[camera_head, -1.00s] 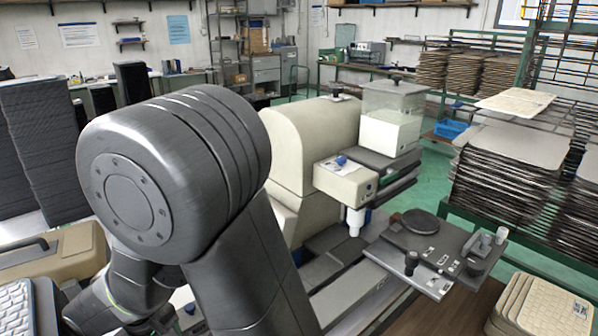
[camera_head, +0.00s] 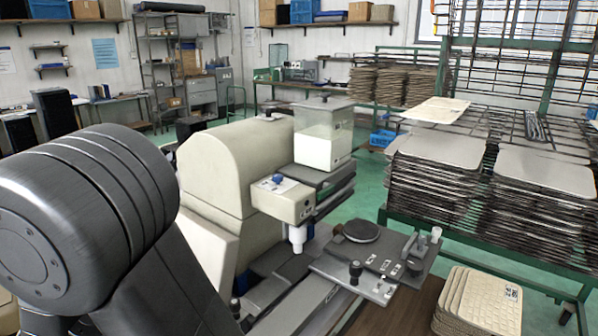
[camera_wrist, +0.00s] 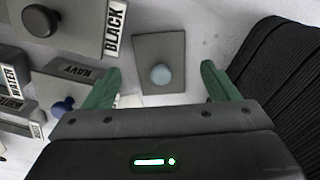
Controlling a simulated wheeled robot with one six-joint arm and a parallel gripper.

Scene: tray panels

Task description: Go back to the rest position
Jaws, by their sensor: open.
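My gripper (camera_wrist: 160,72) shows in the wrist view with its two green fingers spread wide apart. Nothing is held between them. Beyond the fingers lies a grey plate with a pale blue knob (camera_wrist: 160,75), on a light surface and apart from the fingers. In the head view, my dark grey arm fills the lower left, and the gripper itself is not visible there.
The wrist view shows labelled plates, including a BLACK one (camera_wrist: 75,20), at left and a dark ribbed stack (camera_wrist: 280,85) at right. The head view shows a cream machine (camera_head: 235,165), a tray rack (camera_head: 480,215) and cream panels (camera_head: 478,300).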

